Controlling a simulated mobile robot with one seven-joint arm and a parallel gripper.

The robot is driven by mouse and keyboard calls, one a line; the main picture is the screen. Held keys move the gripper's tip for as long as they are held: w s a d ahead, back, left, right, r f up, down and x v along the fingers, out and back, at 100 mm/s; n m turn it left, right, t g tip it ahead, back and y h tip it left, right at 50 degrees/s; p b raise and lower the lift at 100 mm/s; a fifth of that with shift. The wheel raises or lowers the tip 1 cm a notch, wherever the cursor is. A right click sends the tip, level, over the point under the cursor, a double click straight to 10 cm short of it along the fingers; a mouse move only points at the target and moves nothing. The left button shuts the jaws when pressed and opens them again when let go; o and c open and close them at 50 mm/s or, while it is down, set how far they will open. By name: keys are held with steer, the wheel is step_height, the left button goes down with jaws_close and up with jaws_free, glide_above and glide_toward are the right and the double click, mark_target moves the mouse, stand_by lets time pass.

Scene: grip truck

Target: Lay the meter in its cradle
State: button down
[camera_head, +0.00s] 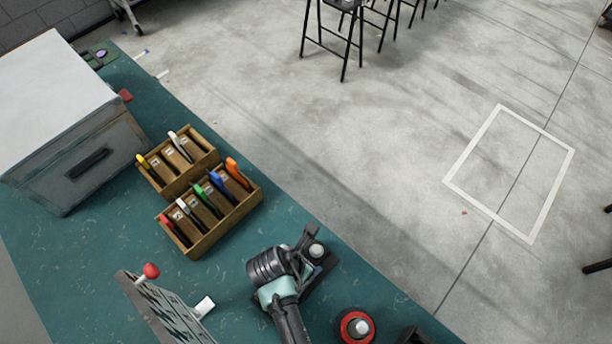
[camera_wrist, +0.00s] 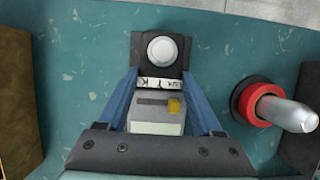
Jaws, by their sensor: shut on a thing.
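The meter (camera_wrist: 156,110) is a pale grey body with a dark strip and a yellow patch, seen in the wrist view between my two blue fingers. My gripper (camera_wrist: 160,84) is shut on it. Just past the fingertips is a black piece with a white dome (camera_wrist: 165,50) and a white lettered strip; I cannot tell whether the dome belongs to the meter or to the cradle. In the head view my gripper (camera_head: 306,272) is low over the bench beside a dark flat base (camera_head: 326,274), likely the cradle. My gripper hides much of the meter there.
A red ring with a silver post (camera_head: 355,327) stands right of my gripper. Wooden boxes of coloured-handled things (camera_head: 196,246) stand at upper left, with a grey case (camera_head: 86,165) beyond. A grey panel with a red knob (camera_head: 150,271) is left. The green bench's edge runs close at right.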

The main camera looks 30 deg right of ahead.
steer(key=shift+f, duration=0.1)
steer(key=shift+f, duration=0.45)
steer(key=shift+f+b, duration=0.2)
steer(key=shift+b, duration=0.15)
steer(key=shift+f+b, duration=0.5)
steer(key=shift+f, duration=0.25)
jaws_free()
steer(key=v, duration=1.3)
steer(key=shift+w, duration=0.1)
stand_by(0.3)
